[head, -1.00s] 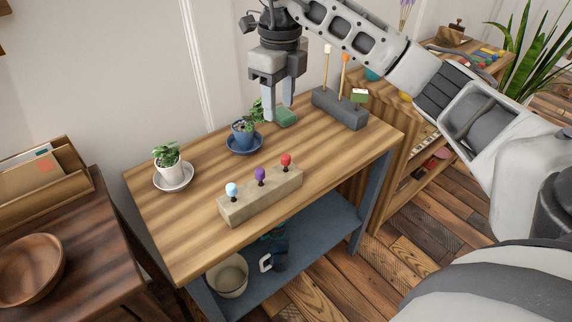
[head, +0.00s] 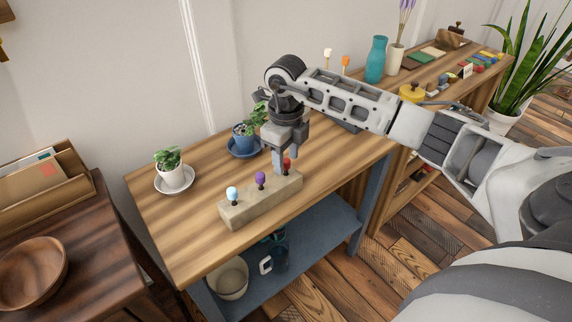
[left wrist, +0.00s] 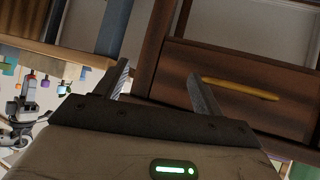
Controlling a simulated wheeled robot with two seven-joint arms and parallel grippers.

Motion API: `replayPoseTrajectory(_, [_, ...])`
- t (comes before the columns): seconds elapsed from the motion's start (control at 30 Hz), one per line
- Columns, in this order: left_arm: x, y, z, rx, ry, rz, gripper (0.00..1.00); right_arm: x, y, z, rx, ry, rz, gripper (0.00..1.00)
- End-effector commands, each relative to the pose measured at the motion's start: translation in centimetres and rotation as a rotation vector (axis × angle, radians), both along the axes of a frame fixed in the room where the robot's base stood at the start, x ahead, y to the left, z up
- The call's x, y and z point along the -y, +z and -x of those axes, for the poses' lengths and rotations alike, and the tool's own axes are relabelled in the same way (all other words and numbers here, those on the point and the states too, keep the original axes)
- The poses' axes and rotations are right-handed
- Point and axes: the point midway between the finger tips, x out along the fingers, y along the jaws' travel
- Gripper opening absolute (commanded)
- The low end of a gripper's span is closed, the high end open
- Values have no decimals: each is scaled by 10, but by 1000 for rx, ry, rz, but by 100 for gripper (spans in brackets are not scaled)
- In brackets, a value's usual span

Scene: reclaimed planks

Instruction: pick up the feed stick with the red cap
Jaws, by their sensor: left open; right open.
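The feed stick with the red cap (head: 288,162) stands at the right end of a pale block (head: 262,203) on the wooden table, in the head view. My right gripper (head: 284,164) points down, open, with its fingers at the red cap and partly hiding it. I cannot tell whether the fingers touch the cap. A purple-capped stick (head: 260,177) and a light-blue-capped stick (head: 232,192) stand in the same block to the left. My left gripper (left wrist: 160,88) shows only in the left wrist view, open and empty, in front of wooden furniture with a yellow handle (left wrist: 240,89).
A white-potted plant (head: 171,172) and a blue-potted plant (head: 243,138) stand behind the block. A dark block with a white-topped stick (head: 327,54) and an orange-topped one (head: 345,61) is mostly hidden by my right arm. The table's front left is clear.

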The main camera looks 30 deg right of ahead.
Motion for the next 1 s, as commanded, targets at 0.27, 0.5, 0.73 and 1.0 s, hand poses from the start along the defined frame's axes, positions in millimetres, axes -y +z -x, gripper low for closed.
replayPoseTrajectory(0.27, [0,0,0,-1,-1,-3,69,-1,-16,-1,2,1,-2,45])
replayPoseTrajectory(0.5, [0,0,0,0,-4,-5,69,-1,-16,0,1,1,-2,11])
replayPoseTrajectory(0.73, [0,0,-1,0,-4,-5,69,-1,-16,0,1,1,-2,0])
replayPoseTrajectory(1.0, [0,-1,-1,0,-3,-4,69,-1,2,-2,6,2,0,0])
